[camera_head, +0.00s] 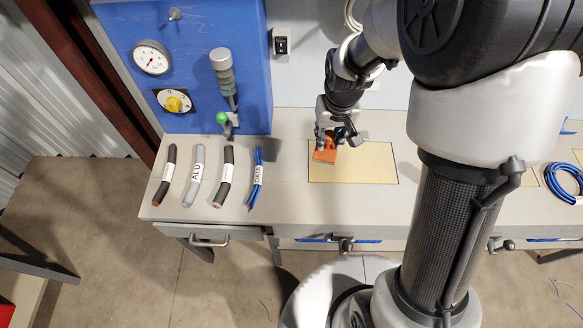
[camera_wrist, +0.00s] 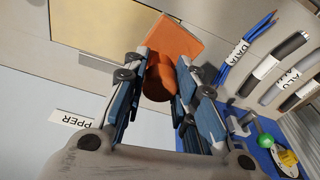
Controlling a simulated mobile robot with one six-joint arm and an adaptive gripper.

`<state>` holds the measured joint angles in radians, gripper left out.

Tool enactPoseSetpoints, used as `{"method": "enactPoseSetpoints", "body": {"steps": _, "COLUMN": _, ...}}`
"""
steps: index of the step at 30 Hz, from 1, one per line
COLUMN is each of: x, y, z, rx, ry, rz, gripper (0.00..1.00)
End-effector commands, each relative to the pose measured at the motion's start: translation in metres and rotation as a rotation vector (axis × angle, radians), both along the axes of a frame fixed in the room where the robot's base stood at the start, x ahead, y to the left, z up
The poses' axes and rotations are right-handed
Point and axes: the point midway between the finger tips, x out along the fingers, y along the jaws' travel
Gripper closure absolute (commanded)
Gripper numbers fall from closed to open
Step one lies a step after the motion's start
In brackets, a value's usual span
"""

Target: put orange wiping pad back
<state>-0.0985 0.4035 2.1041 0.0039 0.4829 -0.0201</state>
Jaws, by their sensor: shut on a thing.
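The orange wiping pad (camera_head: 325,156) is at the upper left part of a tan rectangle (camera_head: 368,173) on the bench top. I cannot tell whether it touches the surface. My gripper (camera_head: 336,133) is shut on the pad, above and behind it in the head view. In the wrist view the orange pad (camera_wrist: 176,38) shows a flat block with a round orange grip, and my gripper (camera_wrist: 163,72) has a blue-padded finger on each side of that grip. The pad looks tilted in the wrist view. The tan rectangle (camera_wrist: 82,32) also shows there, left of the pad.
Several labelled cable pieces (camera_head: 196,176) lie on the bench (camera_head: 285,195) to the left. A blue panel (camera_head: 190,50) with a gauge and a green-knobbed lever stands behind them. A blue cable coil (camera_head: 566,181) lies at far right. Bench between cables and rectangle is clear.

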Motion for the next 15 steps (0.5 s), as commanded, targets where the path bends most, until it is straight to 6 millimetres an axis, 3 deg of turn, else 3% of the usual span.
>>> {"method": "enactPoseSetpoints", "body": {"steps": 9, "x": 0.03, "y": 0.079, "z": 0.024, "rx": 0.004, "ry": -0.001, "rz": 0.183, "gripper": 0.97}}
{"method": "enactPoseSetpoints", "body": {"steps": 15, "x": 0.034, "y": 0.1, "z": 0.018, "rx": 0.003, "ry": 0.003, "rz": 0.229, "gripper": 0.97}}
